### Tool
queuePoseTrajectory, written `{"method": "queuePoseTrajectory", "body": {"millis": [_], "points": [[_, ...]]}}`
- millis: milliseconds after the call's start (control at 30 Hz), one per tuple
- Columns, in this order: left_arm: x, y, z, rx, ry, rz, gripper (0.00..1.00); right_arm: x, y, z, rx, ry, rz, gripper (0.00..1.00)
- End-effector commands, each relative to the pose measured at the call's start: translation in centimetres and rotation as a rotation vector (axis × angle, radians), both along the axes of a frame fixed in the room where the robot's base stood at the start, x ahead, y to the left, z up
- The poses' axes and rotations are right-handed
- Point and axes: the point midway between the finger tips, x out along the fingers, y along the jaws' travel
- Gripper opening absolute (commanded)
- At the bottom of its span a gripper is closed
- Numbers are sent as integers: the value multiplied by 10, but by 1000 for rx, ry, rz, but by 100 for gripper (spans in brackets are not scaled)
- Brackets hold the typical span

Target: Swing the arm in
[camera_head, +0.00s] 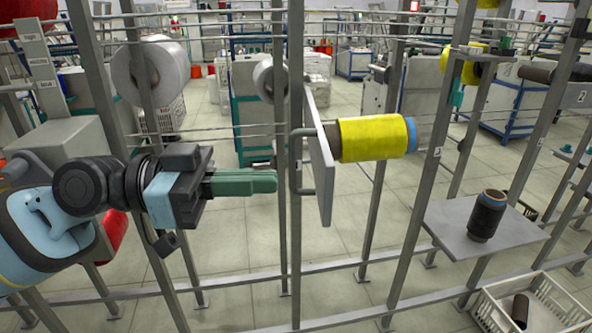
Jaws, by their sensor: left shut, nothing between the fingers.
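A yellow bobbin (375,138) with a blue end band sits sideways on a dark core, in front of a grey swing plate (322,170). The plate hangs on the metal frame, and a bent grey handle (297,163) shows on its left side. My left gripper (274,181) comes in from the left with its green fingers shut and empty. The fingertips point at the handle and stop just left of the upright post beside it. I cannot tell whether they touch anything. My right gripper is not in view.
Upright posts (283,240) and rails of the rack surround the plate. White rolls (150,72) hang at upper left. At right a shelf (450,225) bears a dark bobbin (487,215), above a white crate (560,310). Open floor lies behind the rack.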

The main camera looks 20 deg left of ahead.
Motion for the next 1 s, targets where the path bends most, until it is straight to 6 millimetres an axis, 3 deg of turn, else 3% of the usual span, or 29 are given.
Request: {"method": "queuePoseTrajectory", "body": {"millis": [500,1000], "points": [[19,-44,2,-1,-3,-1,0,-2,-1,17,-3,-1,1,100],[22,-48,0,0,-1,0,0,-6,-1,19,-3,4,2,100]]}}
